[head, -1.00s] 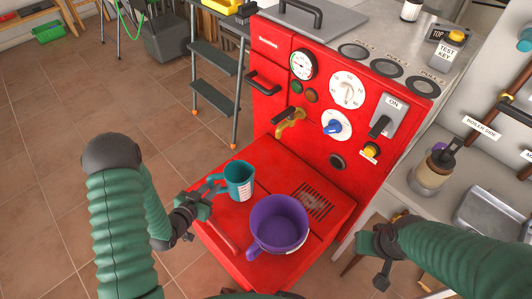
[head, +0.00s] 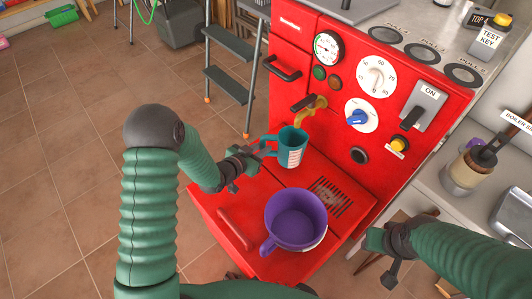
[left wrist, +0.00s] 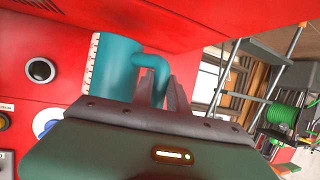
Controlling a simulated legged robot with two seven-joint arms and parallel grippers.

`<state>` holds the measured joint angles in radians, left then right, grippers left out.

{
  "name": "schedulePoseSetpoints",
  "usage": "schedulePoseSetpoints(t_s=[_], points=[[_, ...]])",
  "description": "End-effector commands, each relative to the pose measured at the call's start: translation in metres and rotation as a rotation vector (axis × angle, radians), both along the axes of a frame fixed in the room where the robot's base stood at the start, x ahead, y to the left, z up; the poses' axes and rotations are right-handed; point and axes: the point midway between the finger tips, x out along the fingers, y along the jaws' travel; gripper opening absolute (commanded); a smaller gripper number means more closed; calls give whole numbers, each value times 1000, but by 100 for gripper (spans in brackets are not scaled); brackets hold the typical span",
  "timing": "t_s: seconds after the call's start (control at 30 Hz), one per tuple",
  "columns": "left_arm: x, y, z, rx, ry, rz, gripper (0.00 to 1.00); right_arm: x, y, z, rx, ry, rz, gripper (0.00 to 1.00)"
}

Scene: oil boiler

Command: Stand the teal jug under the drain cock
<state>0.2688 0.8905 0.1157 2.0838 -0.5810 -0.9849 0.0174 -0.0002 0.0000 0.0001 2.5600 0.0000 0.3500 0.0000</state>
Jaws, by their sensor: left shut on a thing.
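The teal jug (head: 291,149) is upright over the red ledge (head: 262,190) at the boiler's front. In the head view its rim is just below the spout of the brass drain cock (head: 316,106), which has a dark lever. I cannot tell whether its base touches the ledge. My left gripper (head: 264,147) is shut on the jug's handle from the left. In the left wrist view the jug (left wrist: 116,68) is in front of the gripper (left wrist: 164,92), with its scale facing left. My right gripper (head: 374,241) is right of the ledge, away from the jug; its jaw state is unclear.
A step ladder (head: 229,85) stands left of the boiler. A counter (head: 445,188) with a brown-and-grey pot (head: 463,172) is at right.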

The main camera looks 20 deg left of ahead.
Motion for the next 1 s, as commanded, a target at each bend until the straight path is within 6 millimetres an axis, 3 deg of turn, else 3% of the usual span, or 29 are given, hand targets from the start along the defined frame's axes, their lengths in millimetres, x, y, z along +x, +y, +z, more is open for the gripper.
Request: schedulePoseSetpoints(t_s=[0.23, 0.4, 0.7, 0.73, 0.8, 0.9, 1.0], points=[[25, -8, -2, -3, -3, -1, 0, 0, 0, -12, 0, 0, -1, 36], [24, -8, -39, -3, 1, 0, 0, 0, 0, -39, 0, 0, 0, 36], [24, -8, -38, -2, 2, 1, 0, 0, 0, -36, 0, 0, 0, 36], [24, -8, -37, -1, 2, 1, 22, 0, 0, -35, 0, 0, 0, 36], [24, -8, -37, -1, 2, 1, 31, 0, 0, -35, 0, 0, 0, 36], [24, -8, -37, -2, 1, 1, 41, 0, 0, -35, 0, 0, 0, 36], [24, -8, -37, -2, 1, 1, 41, 0, 0, -35, 0, 0, 0, 36]])
